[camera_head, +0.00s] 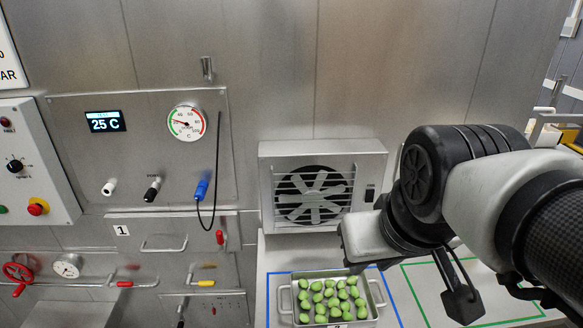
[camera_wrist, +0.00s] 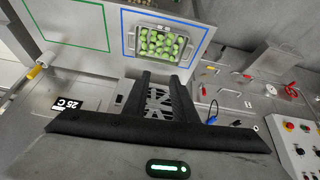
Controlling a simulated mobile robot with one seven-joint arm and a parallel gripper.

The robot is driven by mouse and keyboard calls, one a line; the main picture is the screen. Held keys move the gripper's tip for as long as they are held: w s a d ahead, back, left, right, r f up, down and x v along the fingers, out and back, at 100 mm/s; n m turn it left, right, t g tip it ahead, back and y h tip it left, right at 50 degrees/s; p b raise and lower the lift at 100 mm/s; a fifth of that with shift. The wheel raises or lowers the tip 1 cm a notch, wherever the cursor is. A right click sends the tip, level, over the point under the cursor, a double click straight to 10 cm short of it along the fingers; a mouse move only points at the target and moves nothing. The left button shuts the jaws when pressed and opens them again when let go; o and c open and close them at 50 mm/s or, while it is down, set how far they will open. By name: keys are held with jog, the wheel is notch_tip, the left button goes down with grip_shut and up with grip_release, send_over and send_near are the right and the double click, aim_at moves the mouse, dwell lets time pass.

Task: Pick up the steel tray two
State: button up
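A steel tray (camera_head: 294,301) full of green rounded pieces sits inside a blue outline on the pale counter at the bottom of the head view. It has side handles and a small label that I cannot read. In the wrist view the same tray (camera_wrist: 129,43) lies beyond my fingertips. My gripper (camera_wrist: 161,76) is open and empty, with a gap between its two black fingers. It is apart from the tray. In the head view my arm comes in from the right above the counter, and the fingers cannot be made out clearly.
A fan unit (camera_head: 322,186) stands behind the tray. A green outline (camera_head: 408,290) to the right of the tray encloses bare counter, partly hidden by my arm. A steel panel (camera_head: 140,150) with display, gauge and cables is at left, with handled drawers (camera_head: 163,243) below.

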jog(key=w+f+n+g+b, duration=0.1)
jog(key=w+f+n+g, duration=0.2)
jog(key=w+f+n, duration=0.4)
jog(key=n+g+b, duration=0.2)
jog(key=n, duration=0.8)
send_over(338, 319)
jog(key=s+a, duration=0.1)
jog(key=s, duration=0.2)
notch_tip(338, 319, down, 10)
jog(key=r, duration=0.1)
jog(key=f, duration=0.4)
jog(key=f+b, duration=0.1)
jog(key=f, duration=0.7)
jog(key=shift+a+f+b, duration=0.1)
jog(key=shift+a+b, duration=0.15)
jog(key=shift+b, duration=0.05)
jog(key=f, duration=0.5)
jog(key=shift+d+f+b, duration=0.2)
jog(key=shift+f+b, duration=0.1)
jog(key=shift+b, duration=0.1)
grip_shut()
